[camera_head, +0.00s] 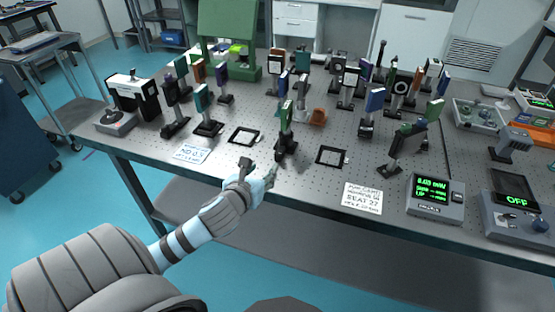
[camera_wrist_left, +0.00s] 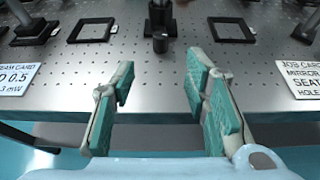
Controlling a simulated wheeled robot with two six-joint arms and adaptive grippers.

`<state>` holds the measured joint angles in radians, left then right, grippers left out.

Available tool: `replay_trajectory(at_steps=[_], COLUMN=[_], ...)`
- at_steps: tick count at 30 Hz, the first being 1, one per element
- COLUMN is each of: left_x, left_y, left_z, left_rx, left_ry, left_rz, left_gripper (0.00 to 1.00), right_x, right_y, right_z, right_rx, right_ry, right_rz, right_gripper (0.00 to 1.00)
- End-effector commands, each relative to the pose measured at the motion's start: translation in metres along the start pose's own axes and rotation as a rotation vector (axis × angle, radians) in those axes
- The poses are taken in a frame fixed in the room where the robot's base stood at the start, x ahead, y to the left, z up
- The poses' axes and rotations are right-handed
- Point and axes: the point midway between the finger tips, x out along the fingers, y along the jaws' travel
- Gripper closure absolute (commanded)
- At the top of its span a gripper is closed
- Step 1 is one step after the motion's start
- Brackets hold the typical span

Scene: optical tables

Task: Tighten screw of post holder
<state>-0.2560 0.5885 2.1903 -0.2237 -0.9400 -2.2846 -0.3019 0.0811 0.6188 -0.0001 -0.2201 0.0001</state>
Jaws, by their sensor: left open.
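A dark post holder (camera_head: 286,140) with a green-edged optic on top stands upright near the front edge of the table, between two square black frames. Its lower part shows at the top of the left wrist view (camera_wrist_left: 160,16). A small dark knob (camera_wrist_left: 160,43), which looks like its screw, sticks out at the front of its base. My left gripper (camera_head: 258,171) is open and empty at the table's front edge, short of the post holder. In the wrist view its green-padded fingers (camera_wrist_left: 163,85) are spread wide, with the knob beyond the gap between them. My right gripper is out of view.
Black frames (camera_head: 244,144) and (camera_head: 317,157) lie flat on either side. Printed cards (camera_head: 192,153) and (camera_head: 362,198) lie near the front edge. A green-display meter (camera_head: 436,198) stands at right. Several post-mounted optics crowd behind. The perforated tabletop before the post holder is clear.

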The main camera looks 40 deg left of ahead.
Motion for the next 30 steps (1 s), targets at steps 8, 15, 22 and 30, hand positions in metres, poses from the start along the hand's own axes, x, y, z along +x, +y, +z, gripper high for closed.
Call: replay_trajectory(at_steps=[8, 15, 22, 30], left_x=[0.069, 0.125, 0.139, 0.138], left_y=[-0.001, -0.002, -0.002, -0.002], left_z=[-0.002, -0.002, -0.001, 0.000], left_rx=[-0.004, -0.004, -0.002, -0.003], left_ry=[0.000, 0.001, 0.002, 0.002], left_rz=[0.000, -0.002, -0.003, -0.003], left_gripper=[0.58, 0.58, 0.58, 0.74], right_x=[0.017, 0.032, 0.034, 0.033], right_y=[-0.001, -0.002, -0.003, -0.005], right_z=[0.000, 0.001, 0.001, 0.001], right_rx=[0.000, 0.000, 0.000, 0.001], right_ry=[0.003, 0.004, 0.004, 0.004], right_rz=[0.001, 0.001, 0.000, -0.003], right_gripper=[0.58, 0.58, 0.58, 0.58])
